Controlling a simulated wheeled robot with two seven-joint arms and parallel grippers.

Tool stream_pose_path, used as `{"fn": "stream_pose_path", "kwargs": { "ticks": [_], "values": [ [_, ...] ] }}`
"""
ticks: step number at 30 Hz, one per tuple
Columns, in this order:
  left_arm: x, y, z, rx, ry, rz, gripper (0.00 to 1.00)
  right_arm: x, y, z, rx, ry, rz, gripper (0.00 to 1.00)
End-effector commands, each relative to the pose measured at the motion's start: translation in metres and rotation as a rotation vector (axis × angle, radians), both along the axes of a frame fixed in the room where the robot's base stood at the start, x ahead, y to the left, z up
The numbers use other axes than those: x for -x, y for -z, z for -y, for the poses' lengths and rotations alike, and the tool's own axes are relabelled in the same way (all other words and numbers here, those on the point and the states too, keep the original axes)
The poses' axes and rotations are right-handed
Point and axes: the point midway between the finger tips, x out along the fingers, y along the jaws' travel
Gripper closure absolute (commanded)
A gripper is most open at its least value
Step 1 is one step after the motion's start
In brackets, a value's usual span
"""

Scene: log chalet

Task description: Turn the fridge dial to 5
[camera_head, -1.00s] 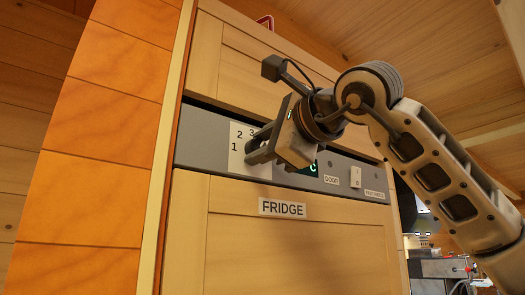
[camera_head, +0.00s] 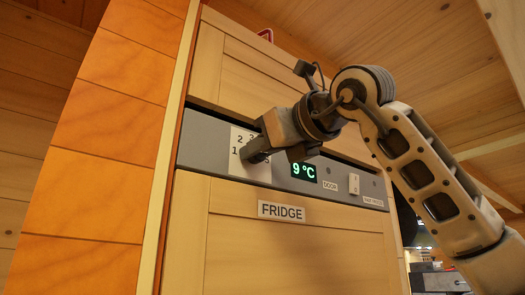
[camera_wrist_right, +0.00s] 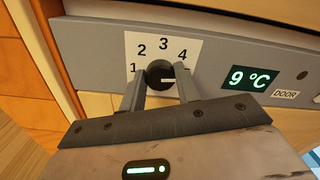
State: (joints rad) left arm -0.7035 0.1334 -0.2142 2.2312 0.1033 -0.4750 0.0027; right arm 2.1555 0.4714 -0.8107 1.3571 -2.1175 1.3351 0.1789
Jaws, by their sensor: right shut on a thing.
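The fridge dial (camera_wrist_right: 158,72) is a round black knob with a short white mark, on a white card (camera_wrist_right: 196,46) numbered around it. Digits 1 to 4 show in the right wrist view; a 5 is not visible there, and the right finger covers the card right of the knob. The mark points right, below the 4. My right gripper (camera_wrist_right: 160,88) has one finger on each side of the knob and is shut on it. In the head view the right gripper (camera_head: 256,150) hides the knob. My left gripper is not in view.
The grey control panel (camera_head: 205,140) has a green display (camera_head: 304,172) reading 9 °C, a DOOR label (camera_head: 330,186) and a white switch (camera_head: 354,184). Below is the wooden door with a FRIDGE label (camera_head: 282,211).

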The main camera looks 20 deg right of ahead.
Motion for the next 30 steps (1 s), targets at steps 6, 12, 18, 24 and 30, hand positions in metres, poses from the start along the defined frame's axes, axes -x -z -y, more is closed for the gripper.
{"fn": "stream_pose_path", "kwargs": {
  "ticks": [6,12,18,24,30],
  "values": [
    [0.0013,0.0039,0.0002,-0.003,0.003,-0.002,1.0,0.0001,0.0016,-0.0008,-0.083,-0.002,-0.034,0.91],
    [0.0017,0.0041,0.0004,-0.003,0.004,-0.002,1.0,0.0001,0.0012,-0.0009,-0.118,-0.002,-0.047,0.91],
    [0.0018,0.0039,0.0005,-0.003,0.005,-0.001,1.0,0.0002,0.0008,-0.0008,-0.127,-0.002,-0.05,0.91],
    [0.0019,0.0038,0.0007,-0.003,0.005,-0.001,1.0,0.0001,0.0007,-0.0007,-0.127,-0.002,-0.05,0.91],
    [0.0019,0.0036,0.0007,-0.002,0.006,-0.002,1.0,0.0002,0.0004,-0.0005,-0.126,-0.001,-0.048,0.46]
  ]
}}
